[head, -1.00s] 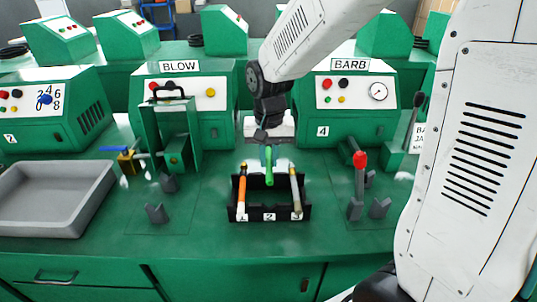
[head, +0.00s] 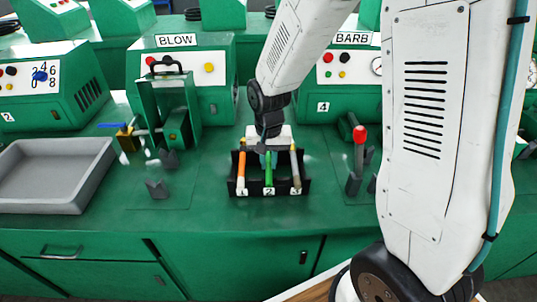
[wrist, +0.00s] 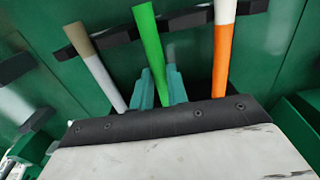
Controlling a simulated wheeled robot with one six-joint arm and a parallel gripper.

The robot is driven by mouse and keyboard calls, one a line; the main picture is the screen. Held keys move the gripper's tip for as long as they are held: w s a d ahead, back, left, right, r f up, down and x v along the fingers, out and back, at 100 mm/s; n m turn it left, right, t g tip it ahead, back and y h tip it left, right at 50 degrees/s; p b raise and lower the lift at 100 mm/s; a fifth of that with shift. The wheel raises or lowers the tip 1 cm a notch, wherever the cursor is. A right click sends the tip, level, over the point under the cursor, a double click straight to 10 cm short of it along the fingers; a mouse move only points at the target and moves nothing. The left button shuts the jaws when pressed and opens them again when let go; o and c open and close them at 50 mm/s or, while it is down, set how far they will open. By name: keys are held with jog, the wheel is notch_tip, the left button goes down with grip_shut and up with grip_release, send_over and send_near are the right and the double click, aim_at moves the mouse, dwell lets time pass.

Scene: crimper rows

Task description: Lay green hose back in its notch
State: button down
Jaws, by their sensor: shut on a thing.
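The green hose (head: 268,170) lies in line with the middle place, marked 2, of a black rack (head: 302,188). In the wrist view the green hose (wrist: 148,32) crosses the rack's bar (wrist: 110,38); I cannot tell whether it is fully down in its notch. My gripper (head: 267,153) is above the rack's far part, its teal fingers (wrist: 160,88) shut on the hose. The orange hose (head: 242,170) lies at place 1 and the grey-tan hose (head: 295,170) at place 3, one on each side of the green one.
A grey tray (head: 45,178) stands at the left. A BLOW station with a green fixture (head: 150,125) is left of the rack. A red-tipped lever (head: 359,135) stands to its right, by the BARB station. The bench in front of the rack is clear.

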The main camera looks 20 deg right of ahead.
jog(key=shift+f, duration=0.1)
jog(key=c, duration=1.3)
grip_release()
notch_tip(320, 180, up, 8)
jog(key=shift+f, duration=0.1)
jog(key=s+d+r+n, duration=0.1)
jog(key=s+r, duration=0.3)
jog(key=s, duration=0.3)
jog(key=s+d+r+n, duration=0.1)
jog(key=s+r+n, duration=0.1)
jog(key=s+r, duration=0.3)
jog(key=s+d+r+n+t, duration=0.1)
jog(key=s+r, duration=0.3)
jog(key=s, duration=0.7)
jog(key=shift+r+n, duration=0.3)
